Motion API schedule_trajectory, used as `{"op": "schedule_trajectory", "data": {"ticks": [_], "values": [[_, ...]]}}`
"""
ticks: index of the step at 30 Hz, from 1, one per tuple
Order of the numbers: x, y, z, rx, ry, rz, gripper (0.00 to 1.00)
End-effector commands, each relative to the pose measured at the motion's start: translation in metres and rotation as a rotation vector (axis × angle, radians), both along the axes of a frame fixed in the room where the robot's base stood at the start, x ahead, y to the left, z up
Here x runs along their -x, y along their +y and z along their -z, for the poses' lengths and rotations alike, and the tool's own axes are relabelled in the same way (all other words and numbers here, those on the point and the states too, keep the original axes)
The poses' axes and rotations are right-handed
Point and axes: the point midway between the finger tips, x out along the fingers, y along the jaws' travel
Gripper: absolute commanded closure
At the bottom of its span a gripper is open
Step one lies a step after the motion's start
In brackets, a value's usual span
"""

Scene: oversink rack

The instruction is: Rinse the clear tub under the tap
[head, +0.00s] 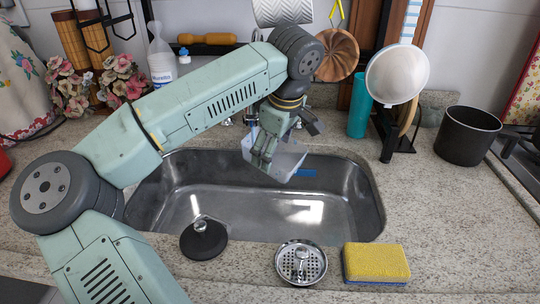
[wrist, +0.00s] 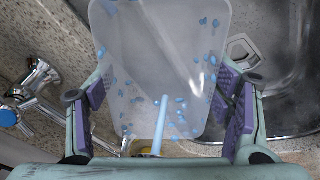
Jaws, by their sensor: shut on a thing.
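The clear tub (head: 287,157) is held over the back of the sink, tilted, in the head view. In the wrist view the tub (wrist: 165,60) fills the space between the two fingers, with many small light-blue specks on it. My gripper (head: 268,140) is shut on the tub; its purple-padded fingers (wrist: 163,100) stand on either side of it. A thin pale-blue stream or rod (wrist: 160,124) shows against the tub; I cannot tell which. My arm hides most of the tap in the head view.
The steel sink (head: 330,215) is otherwise largely empty, with a blue patch (head: 304,173) at its back. A black stopper (head: 203,241), a strainer (head: 301,262) and a yellow sponge (head: 376,263) lie along the front. A rack with a white strainer (head: 397,73) and a black pot (head: 467,136) stand right.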

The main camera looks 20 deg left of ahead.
Motion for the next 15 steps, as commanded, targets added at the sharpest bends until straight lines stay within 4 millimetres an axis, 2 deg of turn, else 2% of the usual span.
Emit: {"op": "schedule_trajectory", "data": {"ticks": [15], "values": [[0.0012, 0.0036, 0.0001, 0.0, 0.001, -0.001, 0.54]]}}
